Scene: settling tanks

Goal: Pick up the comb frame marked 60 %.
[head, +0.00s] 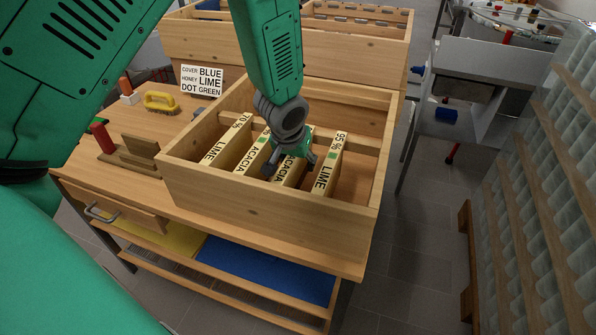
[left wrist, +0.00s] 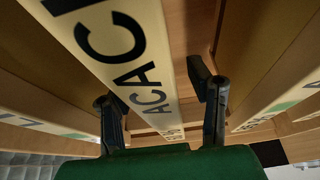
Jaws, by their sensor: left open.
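An open wooden box (head: 265,208) on the workbench holds a row of comb frames with lettered top bars. The leftmost reads 70 % LIME (head: 228,145); the rightmost reads 95 % LIME (head: 327,172). Between them stand two ACACIA frames, a left one (head: 253,154) and a right one (head: 287,174). Their percentages are hidden or illegible, so I cannot tell which is marked 60 %. My left gripper (head: 288,164) is open, low over the ACACIA frames. In the left wrist view, its fingers (left wrist: 155,92) stand either side of an ACACIA top bar (left wrist: 125,60). My right gripper is out of view.
A sign (head: 202,80) reads cover blue, honey lime, dot green. A yellow-handled brush (head: 160,101) and a red-handled tool (head: 101,137) lie left of the box. Another wooden box (head: 345,48) stands behind. A rack (head: 540,190) lines the right; the floor between is clear.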

